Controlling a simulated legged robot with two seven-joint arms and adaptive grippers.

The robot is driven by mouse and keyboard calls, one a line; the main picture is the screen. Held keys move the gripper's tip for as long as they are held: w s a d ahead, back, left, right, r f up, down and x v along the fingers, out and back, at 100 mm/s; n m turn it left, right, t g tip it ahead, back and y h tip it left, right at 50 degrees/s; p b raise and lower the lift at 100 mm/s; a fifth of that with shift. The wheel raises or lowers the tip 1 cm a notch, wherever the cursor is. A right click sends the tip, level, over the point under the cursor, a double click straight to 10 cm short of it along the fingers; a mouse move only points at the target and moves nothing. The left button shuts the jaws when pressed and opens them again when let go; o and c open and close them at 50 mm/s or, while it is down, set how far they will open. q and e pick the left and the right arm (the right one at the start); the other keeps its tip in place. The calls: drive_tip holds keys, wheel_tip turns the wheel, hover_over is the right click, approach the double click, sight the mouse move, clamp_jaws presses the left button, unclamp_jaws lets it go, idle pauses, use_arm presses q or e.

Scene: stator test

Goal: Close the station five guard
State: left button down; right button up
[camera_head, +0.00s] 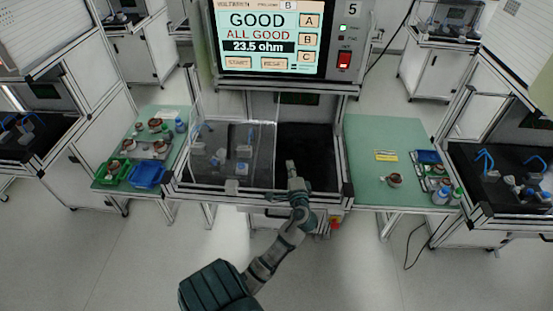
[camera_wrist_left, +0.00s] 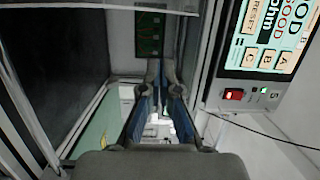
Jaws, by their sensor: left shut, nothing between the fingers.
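The station five guard (camera_head: 262,150) is a clear panel with a thin pale edge. In the head view it stands across the left part of the station's opening, and fixtures with blue parts show through it. The right part of the opening is uncovered and shows a dark floor. My left gripper (camera_head: 291,172) is at the front of this uncovered part, just right of the guard's right edge. I cannot tell whether it touches the guard. In the left wrist view its fingers (camera_wrist_left: 161,75) are together with nothing between them. My right gripper is not in view.
The tester screen (camera_head: 268,38) above reads "ALL GOOD" and 23.5 ohm, with a red switch (camera_head: 344,60) beside it. Green side tables (camera_head: 380,135) hold parts and bins left and right. A red knob (camera_head: 334,224) is below the front frame. Other stations stand around.

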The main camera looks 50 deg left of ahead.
sight(269, 140)
use_arm(q)
drive_tip(key=w+d+x, duration=0.1)
drive_tip(key=x, duration=1.1)
drive_tip(key=s+a, duration=0.1)
drive_tip(key=s+a+p, duration=0.1)
drive_tip(key=s+a, duration=0.1)
drive_tip(key=s+a+r+p, duration=0.1)
drive_tip(key=s, duration=0.1)
drive_tip(key=shift+s+a, duration=0.25)
drive_tip(key=shift+a, duration=0.05)
drive_tip(key=s, duration=0.1)
drive_tip(key=s+a+p, duration=0.1)
drive_tip(key=shift+s+a+r, duration=0.1)
drive_tip(key=shift+s+a, duration=0.15)
drive_tip(key=shift+a, duration=0.1)
drive_tip(key=shift+s+a, duration=0.1)
drive_tip(key=shift+s, duration=0.2)
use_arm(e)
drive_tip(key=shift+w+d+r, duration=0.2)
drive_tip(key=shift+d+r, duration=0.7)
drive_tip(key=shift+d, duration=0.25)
